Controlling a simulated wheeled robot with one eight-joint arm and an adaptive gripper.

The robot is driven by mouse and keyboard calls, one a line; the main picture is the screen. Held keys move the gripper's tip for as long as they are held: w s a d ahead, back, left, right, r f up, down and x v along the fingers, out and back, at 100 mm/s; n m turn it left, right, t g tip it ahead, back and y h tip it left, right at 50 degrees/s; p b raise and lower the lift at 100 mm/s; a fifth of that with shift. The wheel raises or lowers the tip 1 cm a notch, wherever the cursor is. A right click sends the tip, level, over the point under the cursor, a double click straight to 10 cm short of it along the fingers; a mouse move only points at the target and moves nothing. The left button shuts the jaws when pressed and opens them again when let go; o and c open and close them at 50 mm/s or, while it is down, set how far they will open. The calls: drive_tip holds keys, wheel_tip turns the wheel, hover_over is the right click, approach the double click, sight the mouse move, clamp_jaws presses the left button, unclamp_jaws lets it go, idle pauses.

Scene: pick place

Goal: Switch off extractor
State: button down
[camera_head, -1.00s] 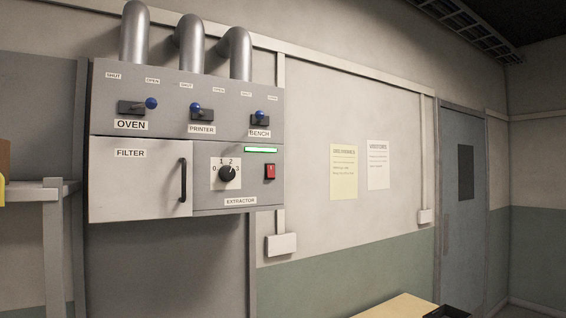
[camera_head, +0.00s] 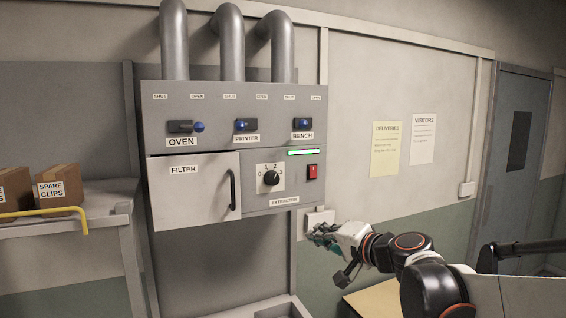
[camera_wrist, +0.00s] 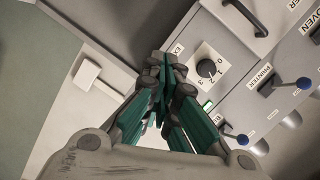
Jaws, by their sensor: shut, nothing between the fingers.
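The extractor panel (camera_head: 284,200) is at the lower right of the grey wall unit. It has a black dial (camera_head: 270,178) marked 0 to 3, a red switch (camera_head: 312,172) and a lit green bar (camera_head: 304,152). I cannot tell for sure which number the dial points at. My gripper (camera_head: 322,236) is shut and empty, below and right of the panel in the head view, apart from the switch. In the wrist view my gripper (camera_wrist: 166,68) hides the red switch; the dial (camera_wrist: 206,68) shows just right of the fingertips.
Oven (camera_head: 198,127), printer (camera_head: 240,125) and bench (camera_head: 303,124) levers with blue knobs sit above. The filter door (camera_head: 190,192) has a protruding handle (camera_head: 232,190). A shelf (camera_head: 105,200) with boxes (camera_head: 58,184) and a yellow bar (camera_head: 45,213) is left. A white wall box (camera_head: 318,220) is behind my gripper.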

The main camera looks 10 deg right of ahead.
sight(317, 178)
drive_tip(key=w+d+r+m+t+h+p, duration=0.1)
drive_tip(key=w+d+r+m+h+p, duration=0.1)
drive_tip(key=w+d+r+m+p, duration=0.4)
drive_tip(key=w+d+r, duration=0.1)
drive_tip(key=d+r, duration=0.3)
drive_tip(key=shift+d+m+t+p, duration=0.15)
drive_tip(key=shift+m+t+p, duration=0.15)
drive_tip(key=shift+r, duration=0.1)
drive_tip(key=p+x, duration=0.2)
drive_tip(key=x, duration=1.1)
drive_tip(key=shift+w+d+p, duration=0.1)
drive_tip(key=shift+p, duration=0.2)
drive_tip(key=shift+w, duration=0.4)
